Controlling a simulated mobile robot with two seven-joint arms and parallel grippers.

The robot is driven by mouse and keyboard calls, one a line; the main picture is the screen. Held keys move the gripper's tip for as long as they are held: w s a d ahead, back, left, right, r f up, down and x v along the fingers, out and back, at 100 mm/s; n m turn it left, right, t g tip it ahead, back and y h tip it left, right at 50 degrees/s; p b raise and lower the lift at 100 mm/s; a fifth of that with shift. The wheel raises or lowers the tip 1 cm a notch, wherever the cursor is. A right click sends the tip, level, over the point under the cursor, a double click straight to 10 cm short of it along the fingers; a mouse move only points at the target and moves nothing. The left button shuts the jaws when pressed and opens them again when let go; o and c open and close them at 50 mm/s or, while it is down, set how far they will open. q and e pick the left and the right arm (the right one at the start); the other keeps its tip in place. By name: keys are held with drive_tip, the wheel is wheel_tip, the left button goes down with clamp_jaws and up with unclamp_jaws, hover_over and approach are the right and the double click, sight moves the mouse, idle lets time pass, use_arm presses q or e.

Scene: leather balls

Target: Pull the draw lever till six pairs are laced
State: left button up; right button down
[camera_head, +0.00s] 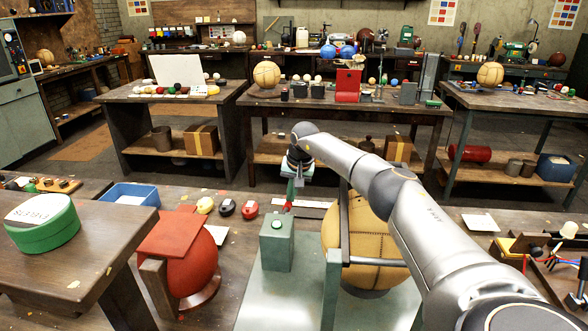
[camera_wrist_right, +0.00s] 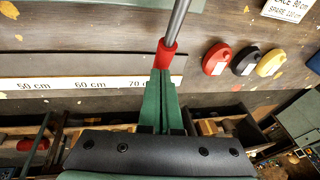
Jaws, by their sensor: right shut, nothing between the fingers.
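The draw lever is a metal rod with a red grip (camera_wrist_right: 166,54); in the head view its red end (camera_head: 287,206) shows small behind the green box. My right gripper (camera_wrist_right: 163,78) has its green fingers together with nothing between them. The fingertips lie right at the lower end of the red grip in the wrist view; I cannot tell whether they touch it. In the head view the right gripper (camera_head: 297,182) is partly hidden by its wrist. A tan stitched ball (camera_head: 352,236) sits in a metal frame, partly behind my right arm. Its laced pairs cannot be counted. My left gripper is out of view.
A green box (camera_head: 277,243) stands left of the ball. A red ball (camera_head: 190,262) under a red cover stands further left. A ruler strip (camera_wrist_right: 70,83) lies along the bench edge, with red, black and yellow pucks nearby. A blue tray (camera_head: 131,196) is at the left.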

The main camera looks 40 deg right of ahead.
drive_tip(key=v, duration=1.2)
drive_tip(key=shift+r, duration=0.15)
idle(0.4)
